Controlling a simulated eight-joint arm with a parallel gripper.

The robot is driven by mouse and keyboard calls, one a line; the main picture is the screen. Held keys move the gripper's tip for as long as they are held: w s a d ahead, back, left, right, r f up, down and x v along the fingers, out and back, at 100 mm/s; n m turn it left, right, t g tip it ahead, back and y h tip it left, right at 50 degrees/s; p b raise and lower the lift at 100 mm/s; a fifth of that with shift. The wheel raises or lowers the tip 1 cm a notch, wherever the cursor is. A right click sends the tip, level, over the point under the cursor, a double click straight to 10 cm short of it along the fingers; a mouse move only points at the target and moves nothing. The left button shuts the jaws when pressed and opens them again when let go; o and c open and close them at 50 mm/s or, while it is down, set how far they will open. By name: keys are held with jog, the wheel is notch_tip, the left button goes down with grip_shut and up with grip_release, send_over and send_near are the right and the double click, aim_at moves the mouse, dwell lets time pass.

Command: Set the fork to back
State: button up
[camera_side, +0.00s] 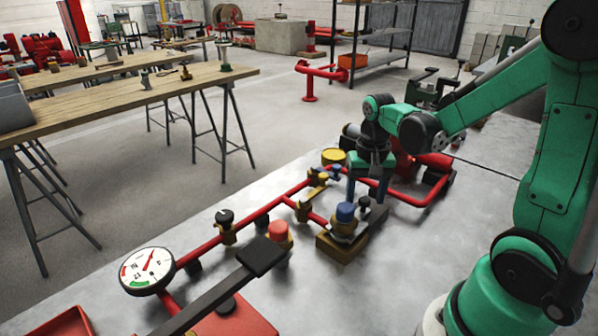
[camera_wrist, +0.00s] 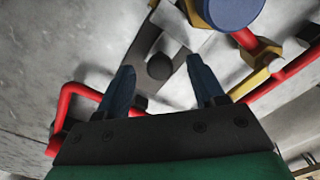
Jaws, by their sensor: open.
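My gripper (camera_side: 368,192) is pointed down with its two blue fingers apart and nothing held. In the wrist view, the open fingers (camera_wrist: 161,68) stand on either side of a small round black knob (camera_wrist: 159,66), which I take to be the fork's handle. The knob sits on a dark flat piece beside a pale plate. In the side view, the knob (camera_side: 365,201) shows near the fingertips, just right of the blue-capped brass fitting (camera_side: 345,212). I cannot tell whether a finger touches it. The fork itself is not clearly seen, nor its position.
Red pipes (camera_side: 268,208) with brass valves run along the grey bench. The blue cap (camera_wrist: 232,8) is close to the fingers in the wrist view. A gauge (camera_side: 148,270), a red-capped fitting (camera_side: 278,231) and a long black lever (camera_side: 215,290) stand nearer the front left.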

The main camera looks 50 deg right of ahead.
jog(key=shift+f, duration=0.15)
grip_shut()
dwell(1.4)
